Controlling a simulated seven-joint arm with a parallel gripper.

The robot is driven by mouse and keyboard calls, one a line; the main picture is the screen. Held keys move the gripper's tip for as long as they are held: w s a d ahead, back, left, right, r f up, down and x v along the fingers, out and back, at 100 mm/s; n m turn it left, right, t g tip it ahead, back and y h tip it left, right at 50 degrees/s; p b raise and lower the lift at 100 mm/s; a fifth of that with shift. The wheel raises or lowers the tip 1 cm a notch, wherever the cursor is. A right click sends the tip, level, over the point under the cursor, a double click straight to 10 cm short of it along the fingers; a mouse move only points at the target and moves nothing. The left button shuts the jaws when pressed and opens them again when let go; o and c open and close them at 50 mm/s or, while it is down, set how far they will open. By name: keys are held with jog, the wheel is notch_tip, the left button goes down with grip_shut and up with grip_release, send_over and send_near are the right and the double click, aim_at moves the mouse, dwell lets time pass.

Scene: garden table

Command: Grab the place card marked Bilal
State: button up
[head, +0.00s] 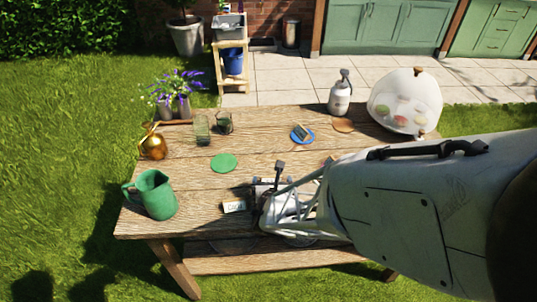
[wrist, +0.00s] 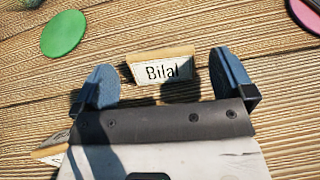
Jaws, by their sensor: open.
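The place card marked Bilal (wrist: 161,70) stands on the wooden table in the wrist view, its white lettered face toward the camera. My gripper (wrist: 164,82) is open, with one blue finger on either side of the card and a gap at each side. The card sits between the fingers, toward their tips; I cannot tell the height of the fingers above the table. In the head view my gripper (head: 268,188) is near the table's front edge and hides the Bilal card.
Another place card (head: 234,207) stands just left of my gripper.

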aim_at(272, 178)
jog(key=shift+x, duration=1.4)
jog(key=c, duration=0.9)
jog(key=shift+r, duration=0.15)
jog(key=shift+r, duration=0.75)
notch_tip(272, 178, up, 2)
jog(key=shift+r, duration=0.1)
jog(key=s+d, duration=0.1)
jog(key=s, duration=0.4)
jog(key=s+d, duration=0.1)
jog(key=s, duration=0.4)
jog(key=s+d+r, duration=0.1)
jog(key=s, duration=0.4)
jog(key=shift+s+d, duration=0.2)
jog(key=shift+s, duration=0.15)
